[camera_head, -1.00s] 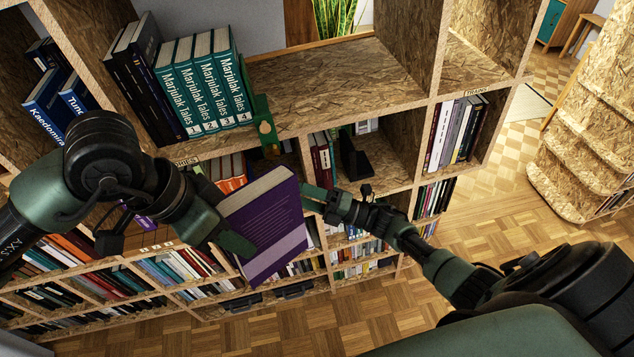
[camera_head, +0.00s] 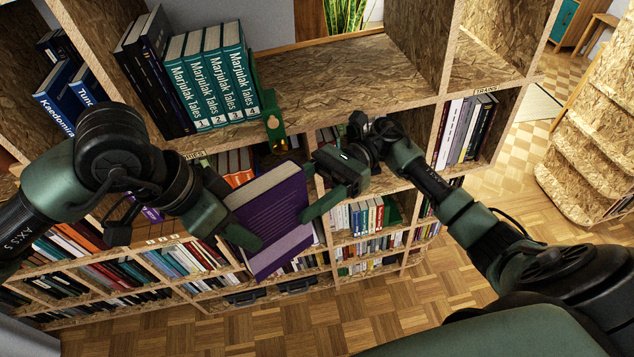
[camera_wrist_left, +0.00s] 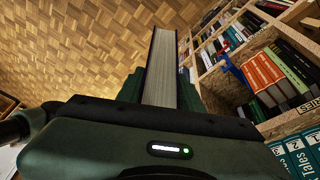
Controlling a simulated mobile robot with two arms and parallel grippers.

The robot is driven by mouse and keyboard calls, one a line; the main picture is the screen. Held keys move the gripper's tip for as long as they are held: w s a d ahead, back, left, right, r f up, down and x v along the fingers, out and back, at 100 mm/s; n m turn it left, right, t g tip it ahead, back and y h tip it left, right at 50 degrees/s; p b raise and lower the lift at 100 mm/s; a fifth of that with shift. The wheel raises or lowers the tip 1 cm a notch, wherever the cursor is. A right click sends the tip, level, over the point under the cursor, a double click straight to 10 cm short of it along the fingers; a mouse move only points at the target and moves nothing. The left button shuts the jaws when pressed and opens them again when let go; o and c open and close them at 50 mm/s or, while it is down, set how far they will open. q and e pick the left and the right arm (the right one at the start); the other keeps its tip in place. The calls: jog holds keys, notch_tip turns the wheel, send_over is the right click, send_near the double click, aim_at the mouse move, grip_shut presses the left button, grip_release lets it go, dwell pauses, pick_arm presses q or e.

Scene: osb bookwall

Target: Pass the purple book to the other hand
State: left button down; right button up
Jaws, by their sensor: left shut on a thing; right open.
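The purple book (camera_head: 275,220) is held in the air in front of the bookcase, tilted, with its page edges facing up. My left gripper (camera_head: 243,226) is shut on the book's left side. In the left wrist view the book (camera_wrist_left: 161,70) stands between my left gripper's two fingers (camera_wrist_left: 160,95), its page edges toward the camera. My right gripper (camera_head: 315,188) is open at the book's right edge, with one finger in front of the lower right corner. Whether it touches the book I cannot tell.
An OSB bookcase (camera_head: 335,88) stands behind. Teal Marjulak Tales volumes (camera_head: 212,82) stand on its upper shelf beside a green bookend (camera_head: 270,115). Orange books (camera_wrist_left: 265,75) stand in a compartment in the left wrist view. Wooden floor (camera_head: 370,318) is clear below.

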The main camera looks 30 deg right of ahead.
aim_at(270, 216)
jog(key=x, duration=0.6)
pick_arm(q)
jog(key=shift+r, duration=0.1)
pick_arm(e)
grip_shut()
pick_arm(q)
jog(key=shift+s+d, duration=0.15)
jog(key=shift+s, duration=0.05)
pick_arm(e)
jog(key=shift+w, duration=0.1)
dwell(0.9)
pick_arm(q)
jog(key=c, duration=1)
grip_release()
jog(key=shift+c, duration=0.2)
pick_arm(e)
jog(key=shift+r, duration=0.1)
pick_arm(q)
jog(key=shift+o, duration=1)
jog(key=shift+w, duration=0.1)
